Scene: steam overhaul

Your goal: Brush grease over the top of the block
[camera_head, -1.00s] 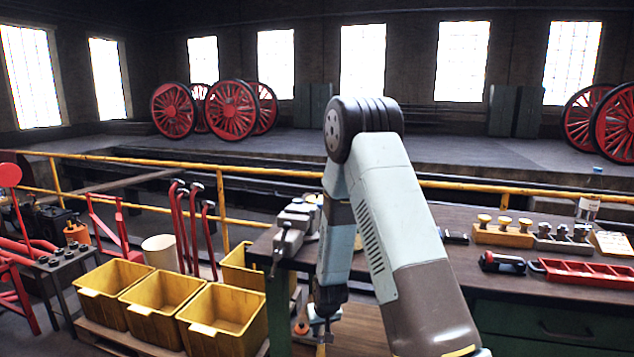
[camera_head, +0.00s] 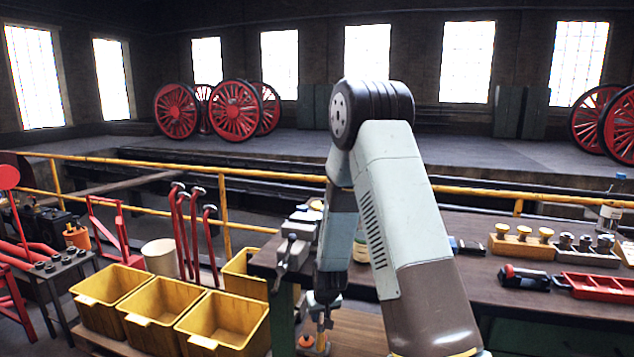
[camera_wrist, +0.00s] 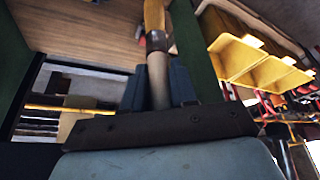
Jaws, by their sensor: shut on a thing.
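My gripper (camera_wrist: 156,90) is shut on a slim tool that looks like a brush (camera_wrist: 155,18). The tool has a yellow-brown wooden end, a dark band and a pale grey shaft between the dark fingers. In the head view my gripper (camera_head: 322,312) hangs low beside the bench's left end, above a wooden lower surface (camera_head: 345,332); the yellow end of the brush points down. A pale jar (camera_head: 360,246) stands on the bench, partly hidden by my arm. I cannot make out which thing is the block.
A grey vise (camera_head: 292,252) sits at the bench's left corner. Yellow bins (camera_head: 225,325) stand left of my gripper. An orange object (camera_head: 305,342) is close by it. On the bench's right are knobbed holders (camera_head: 522,246) and a red tray (camera_head: 600,286). A yellow rail (camera_head: 470,191) runs behind.

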